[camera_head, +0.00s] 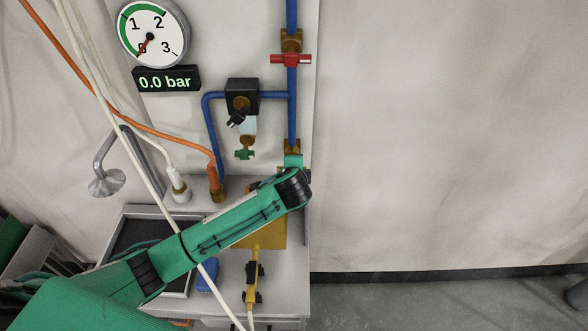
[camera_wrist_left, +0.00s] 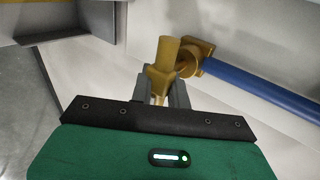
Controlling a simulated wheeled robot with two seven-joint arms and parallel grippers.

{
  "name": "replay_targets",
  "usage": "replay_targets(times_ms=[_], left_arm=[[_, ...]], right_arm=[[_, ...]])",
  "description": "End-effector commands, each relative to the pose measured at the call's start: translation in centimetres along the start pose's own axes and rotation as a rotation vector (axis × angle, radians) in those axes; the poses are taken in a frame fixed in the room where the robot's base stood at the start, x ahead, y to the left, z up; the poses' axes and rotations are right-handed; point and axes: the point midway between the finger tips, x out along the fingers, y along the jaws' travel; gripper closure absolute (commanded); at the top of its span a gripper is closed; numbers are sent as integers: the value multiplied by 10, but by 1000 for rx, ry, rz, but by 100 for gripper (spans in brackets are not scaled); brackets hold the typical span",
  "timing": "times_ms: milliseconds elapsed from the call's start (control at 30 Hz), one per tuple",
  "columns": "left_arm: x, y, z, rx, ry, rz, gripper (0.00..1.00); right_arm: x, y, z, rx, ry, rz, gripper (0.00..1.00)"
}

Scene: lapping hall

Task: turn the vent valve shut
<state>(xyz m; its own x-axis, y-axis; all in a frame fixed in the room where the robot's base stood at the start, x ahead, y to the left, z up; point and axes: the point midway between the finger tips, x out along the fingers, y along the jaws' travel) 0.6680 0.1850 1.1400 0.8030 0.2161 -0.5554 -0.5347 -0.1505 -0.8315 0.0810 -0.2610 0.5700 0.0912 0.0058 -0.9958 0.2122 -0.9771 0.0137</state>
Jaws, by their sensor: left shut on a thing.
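The vent valve seems to be the brass-coloured fitting (camera_wrist_left: 166,52) at the end of the blue pipe, close ahead in the left wrist view. My left gripper (camera_wrist_left: 162,92) is shut on its narrow lower part, one grey finger on each side. Which way the held part is turned is hard to tell. In the head view a brass piece (camera_head: 291,145) shows at the foot of the upright blue pipe, just above my left wrist; my arm hides what is below it and the fingers. My right gripper is not in view.
A round gauge (camera_head: 150,34) and a display (camera_head: 166,79) reading 0.0 bar hang on the panel. A red-handled valve (camera_head: 291,59) and a small green handle (camera_head: 245,154) are above my arm. A white hose (camera_head: 106,105) crosses in front. The wall to the right is clear.

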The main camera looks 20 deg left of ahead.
Motion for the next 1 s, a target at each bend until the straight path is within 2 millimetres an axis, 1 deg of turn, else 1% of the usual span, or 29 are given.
replay_targets(times_ms=[467,500,567,867,1000], left_arm=[[0,1,0,11,-6,1,100],[0,1,0,11,-6,1,75],[0,1,0,10,-6,1,64],[0,1,0,9,-6,0,64],[-7,2,-1,9,-5,0,64]], right_arm=[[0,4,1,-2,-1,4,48],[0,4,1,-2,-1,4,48],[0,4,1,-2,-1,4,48],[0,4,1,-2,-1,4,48],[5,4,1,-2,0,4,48]])
